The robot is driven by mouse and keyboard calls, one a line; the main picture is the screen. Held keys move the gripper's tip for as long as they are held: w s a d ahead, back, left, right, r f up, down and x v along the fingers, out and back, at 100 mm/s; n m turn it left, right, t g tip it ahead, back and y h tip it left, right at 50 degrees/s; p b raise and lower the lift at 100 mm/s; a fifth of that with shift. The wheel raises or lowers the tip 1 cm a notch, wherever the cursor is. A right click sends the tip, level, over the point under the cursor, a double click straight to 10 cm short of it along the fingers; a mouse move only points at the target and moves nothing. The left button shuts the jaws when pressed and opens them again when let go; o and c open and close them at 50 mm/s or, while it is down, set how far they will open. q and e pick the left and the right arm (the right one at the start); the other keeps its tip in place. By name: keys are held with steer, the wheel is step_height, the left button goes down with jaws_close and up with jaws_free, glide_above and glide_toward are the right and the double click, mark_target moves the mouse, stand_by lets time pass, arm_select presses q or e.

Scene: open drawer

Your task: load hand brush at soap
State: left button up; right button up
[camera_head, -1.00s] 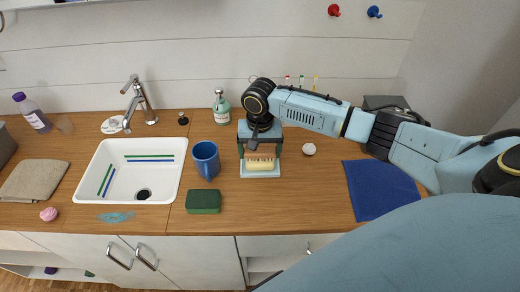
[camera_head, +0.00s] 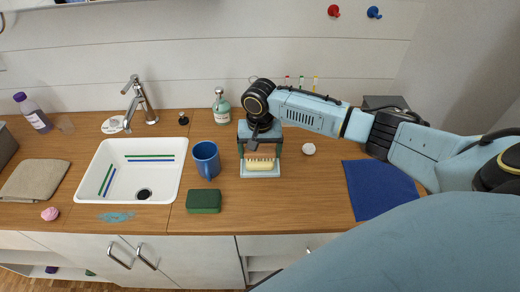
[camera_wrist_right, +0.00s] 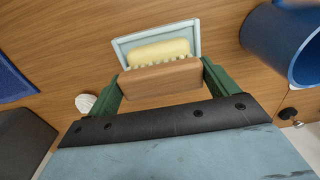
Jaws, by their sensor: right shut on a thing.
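A pale yellow soap bar (camera_head: 261,167) sits on a light blue dish (camera_head: 261,175) on the counter. In the right wrist view, the soap (camera_wrist_right: 160,52) lies just beyond the brush, inside the dish's rim (camera_wrist_right: 125,42). My right gripper (camera_head: 261,150) is shut on the hand brush, with its green fingers at the two ends of the wooden block (camera_wrist_right: 160,79). Pale bristles point toward the soap and come right up against its edge. I cannot tell whether they press on it. My left gripper is not in view.
A blue mug (camera_head: 206,160) and a dark green sponge (camera_head: 204,201) stand left of the dish. A soap bottle (camera_head: 221,107) stands behind. A white round item (camera_head: 309,149) and a blue cloth (camera_head: 382,190) lie to the right. The sink (camera_head: 125,190) is farther left.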

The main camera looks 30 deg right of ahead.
mark_target(260, 151)
steer(key=shift+s+f+p, duration=0.15)
steer(key=shift+p, duration=0.25)
stand_by(1.4)
step_height(260, 151, up, 7)
steer(key=p, duration=0.9)
stand_by(0.3)
stand_by(0.4)
